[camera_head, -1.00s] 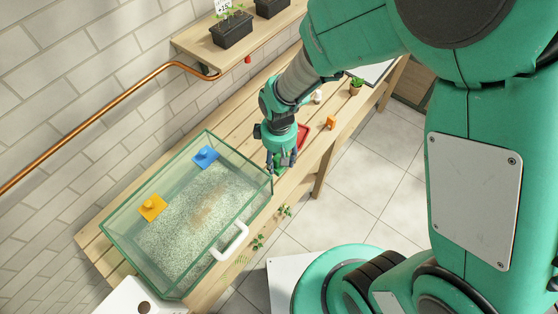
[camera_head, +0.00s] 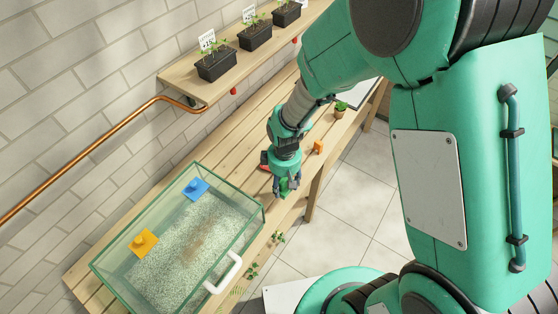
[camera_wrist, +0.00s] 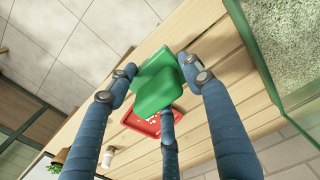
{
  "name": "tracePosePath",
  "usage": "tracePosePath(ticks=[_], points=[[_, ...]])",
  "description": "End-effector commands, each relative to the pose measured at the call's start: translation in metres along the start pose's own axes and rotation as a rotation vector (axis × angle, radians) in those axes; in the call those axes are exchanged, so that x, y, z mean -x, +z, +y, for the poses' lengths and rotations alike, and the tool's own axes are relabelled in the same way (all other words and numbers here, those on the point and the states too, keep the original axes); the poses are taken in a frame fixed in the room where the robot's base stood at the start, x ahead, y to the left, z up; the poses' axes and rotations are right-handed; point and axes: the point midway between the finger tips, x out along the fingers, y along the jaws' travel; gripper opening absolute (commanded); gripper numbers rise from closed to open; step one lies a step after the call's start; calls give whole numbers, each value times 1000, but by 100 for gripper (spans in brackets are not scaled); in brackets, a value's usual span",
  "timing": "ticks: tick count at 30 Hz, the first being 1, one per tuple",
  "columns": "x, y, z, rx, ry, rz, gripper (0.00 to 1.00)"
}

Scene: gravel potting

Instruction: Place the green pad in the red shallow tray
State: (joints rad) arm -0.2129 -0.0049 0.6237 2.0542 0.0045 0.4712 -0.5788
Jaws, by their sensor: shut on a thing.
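The green pad (camera_wrist: 157,92) is a square plate with a raised block, held between the blue-grey fingers of my gripper (camera_wrist: 163,72) in the wrist view. In the head view my gripper (camera_head: 286,187) points down beside the glass tank, with a bit of the green pad (camera_head: 291,184) showing between its fingers. The red shallow tray (camera_wrist: 134,122) lies on the wooden bench beyond the pad in the wrist view, with small white bits in it. The pad and a finger cover part of it. In the head view my gripper hides most of the tray.
A glass tank (camera_head: 253,219) with pale gravel stands left of my gripper, holding a blue pad (camera_head: 196,190) and a yellow pad (camera_head: 144,243). An orange object (camera_head: 318,147) and a small potted plant (camera_head: 340,109) stand farther along the bench. A shelf with black planters (camera_head: 216,66) is above.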

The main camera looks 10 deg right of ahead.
Motion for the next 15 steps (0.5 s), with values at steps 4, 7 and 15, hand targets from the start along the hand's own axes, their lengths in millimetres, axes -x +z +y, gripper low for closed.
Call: tracePosePath(ticks=[4,7,15], points=[[-8,11,19,-3,-2,-1,24],[-13,16,26,-2,-1,0,24],[-16,18,31,1,-1,0,24]])
